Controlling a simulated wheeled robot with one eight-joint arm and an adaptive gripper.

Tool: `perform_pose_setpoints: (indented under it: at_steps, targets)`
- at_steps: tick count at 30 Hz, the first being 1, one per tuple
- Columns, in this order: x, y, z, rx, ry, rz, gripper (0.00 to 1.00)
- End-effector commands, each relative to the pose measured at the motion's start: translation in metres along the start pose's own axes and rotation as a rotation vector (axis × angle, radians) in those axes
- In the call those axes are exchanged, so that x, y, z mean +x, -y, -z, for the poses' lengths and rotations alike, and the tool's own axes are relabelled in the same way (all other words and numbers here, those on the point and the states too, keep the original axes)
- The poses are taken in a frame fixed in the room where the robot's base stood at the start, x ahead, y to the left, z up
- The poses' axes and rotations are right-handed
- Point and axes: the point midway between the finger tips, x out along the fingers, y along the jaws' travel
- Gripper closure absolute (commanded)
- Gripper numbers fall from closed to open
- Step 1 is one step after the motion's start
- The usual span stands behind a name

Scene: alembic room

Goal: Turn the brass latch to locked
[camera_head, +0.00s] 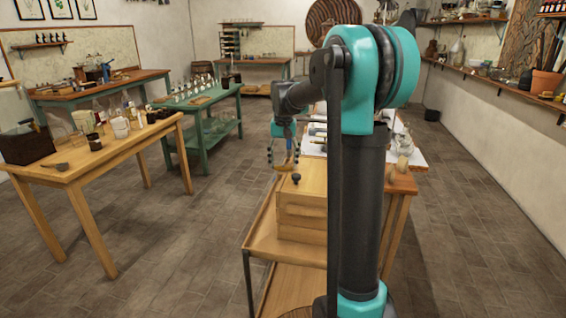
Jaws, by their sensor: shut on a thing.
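A light wooden box (303,212) with drawer-like fronts stands on the wooden cart in the middle. My gripper (282,163) points down at the far left edge of the box's top. It is shut on a small brass-coloured piece (283,168), which looks like the brass latch. The piece is tiny in this view, and I cannot tell its turn angle. A dark round knob (296,178) sits on the box top just right of and nearer than my gripper. My own arm hides the right part of the box.
The cart (262,240) has an upper and a lower shelf. A wooden table (95,165) with jars and a dark basket (26,146) stands left. A green table (222,100) with glassware stands behind. The floor between is clear.

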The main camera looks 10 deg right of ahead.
Motion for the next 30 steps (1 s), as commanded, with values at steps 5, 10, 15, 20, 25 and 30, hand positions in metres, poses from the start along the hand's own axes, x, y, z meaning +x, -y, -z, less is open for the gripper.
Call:
perform_pose_setpoints:
  at_steps: [5, 10, 15, 20, 25, 30]
  targets:
    - [-0.0002, -0.0008, 0.0003, 0.097, -0.001, 0.0, 0.69]
    - [-0.0002, -0.0011, 0.0002, 0.155, -0.001, 0.0, 0.69]
    - [-0.0002, -0.0013, 0.0001, 0.183, -0.001, 0.0, 0.69]
    - [-0.0002, -0.0013, 0.0001, 0.191, -0.001, 0.0, 0.69]
    - [-0.0002, -0.0013, 0.0, 0.19, 0.0, 0.0, 0.69]
    - [-0.0001, -0.0013, 0.0, 0.19, 0.0, 0.0, 0.31]
